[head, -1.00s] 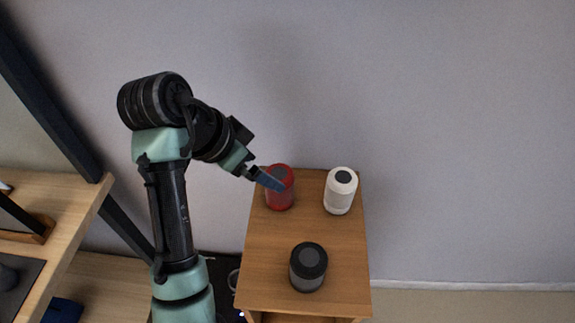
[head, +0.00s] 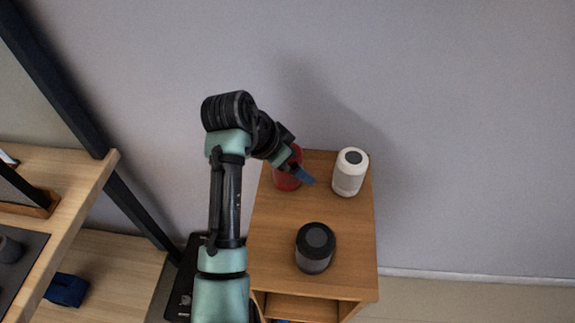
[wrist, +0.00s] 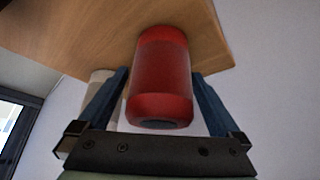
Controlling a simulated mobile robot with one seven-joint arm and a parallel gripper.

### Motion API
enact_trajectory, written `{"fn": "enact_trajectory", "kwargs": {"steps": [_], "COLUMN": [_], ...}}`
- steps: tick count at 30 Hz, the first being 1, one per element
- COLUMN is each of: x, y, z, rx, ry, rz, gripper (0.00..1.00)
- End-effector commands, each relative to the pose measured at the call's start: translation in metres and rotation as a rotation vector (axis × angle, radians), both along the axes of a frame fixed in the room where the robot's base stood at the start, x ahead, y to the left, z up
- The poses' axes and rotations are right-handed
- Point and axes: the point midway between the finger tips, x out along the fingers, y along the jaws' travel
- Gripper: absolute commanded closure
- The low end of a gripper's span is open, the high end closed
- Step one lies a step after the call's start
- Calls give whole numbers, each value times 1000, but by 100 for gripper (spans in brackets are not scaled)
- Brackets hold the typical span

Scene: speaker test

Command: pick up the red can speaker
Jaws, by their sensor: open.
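The red can speaker (head: 287,182) stands at the back left of a small wooden cabinet top, partly hidden by my gripper (head: 306,178) in the head view. In the wrist view the red can speaker (wrist: 161,78) lies between the two blue fingers of my gripper (wrist: 160,95), with the picture upside down. The fingers are spread apart, one on each side of it. A narrow gap shows at both sides, though I cannot tell the exact clearance.
A white speaker (head: 350,172) stands at the back right of the wooden cabinet (head: 270,230). A black speaker (head: 315,247) stands near its front. The wall (head: 460,130) is close behind. A wooden shelf unit (head: 75,185) stands at the left.

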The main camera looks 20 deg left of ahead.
Motion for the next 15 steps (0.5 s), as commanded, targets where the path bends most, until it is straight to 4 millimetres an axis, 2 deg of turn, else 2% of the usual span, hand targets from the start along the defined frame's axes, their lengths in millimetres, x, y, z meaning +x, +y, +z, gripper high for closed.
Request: {"fn": "enact_trajectory", "kwargs": {"steps": [8,11,15], "x": [2,2,2], "y": [-1,-1,-1], "z": [-4,-4,-4], "rx": [1,1,1], "ry": [0,0,0], "rz": [0,0,0], "gripper": [0,14,40]}}
